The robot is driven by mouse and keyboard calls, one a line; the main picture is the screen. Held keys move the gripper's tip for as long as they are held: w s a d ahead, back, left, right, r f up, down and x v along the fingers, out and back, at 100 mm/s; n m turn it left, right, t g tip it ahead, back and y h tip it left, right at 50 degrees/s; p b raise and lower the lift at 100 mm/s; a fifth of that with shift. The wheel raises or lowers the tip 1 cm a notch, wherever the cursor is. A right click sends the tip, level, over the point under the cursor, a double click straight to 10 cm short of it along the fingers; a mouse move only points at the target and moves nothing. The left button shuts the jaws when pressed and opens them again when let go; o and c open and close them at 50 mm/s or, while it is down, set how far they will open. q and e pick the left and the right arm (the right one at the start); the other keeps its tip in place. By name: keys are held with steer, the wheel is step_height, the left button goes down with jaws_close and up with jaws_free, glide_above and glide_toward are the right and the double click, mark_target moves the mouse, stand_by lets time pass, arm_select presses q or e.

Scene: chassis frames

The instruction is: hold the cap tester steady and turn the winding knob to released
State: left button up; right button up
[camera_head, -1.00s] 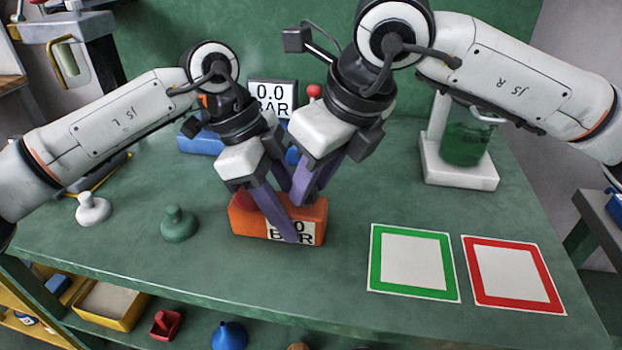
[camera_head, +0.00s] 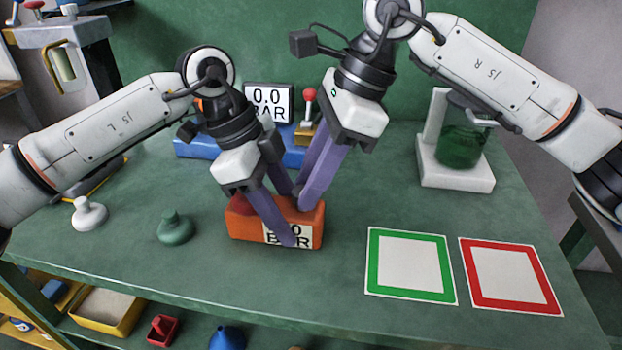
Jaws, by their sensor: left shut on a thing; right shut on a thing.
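The orange cap tester (camera_head: 244,226) sits on the green bench, with a red dome on its left end and a white label reading BAR on its front, partly covered. My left gripper (camera_head: 291,216) is shut on the tester's body, one finger across its front and the other behind. My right gripper (camera_head: 306,200) comes down from above at a slant, its purple fingers shut at the tester's top right. What they grip, apparently the winding knob, is hidden by the fingers, so its position cannot be told.
A blue device (camera_head: 196,147) with a 0.0 BAR display (camera_head: 268,100) and a red-topped lever stands behind. A white (camera_head: 89,214) and a green knobbed piece (camera_head: 175,228) stand left. Green-framed (camera_head: 410,264) and red-framed squares (camera_head: 511,276) lie right. A white stand (camera_head: 455,175) is at back right.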

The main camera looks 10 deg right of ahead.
steer(key=shift+w+n+g, duration=0.1)
steer(key=shift+n+g, duration=0.2)
steer(key=shift+n, duration=0.5)
steer(key=o, duration=0.8)
steer(key=shift+r, duration=0.1)
steer(key=v, duration=1.2)
steer(key=shift+w, duration=0.1)
arm_select(q)
steer(key=o, duration=1.4)
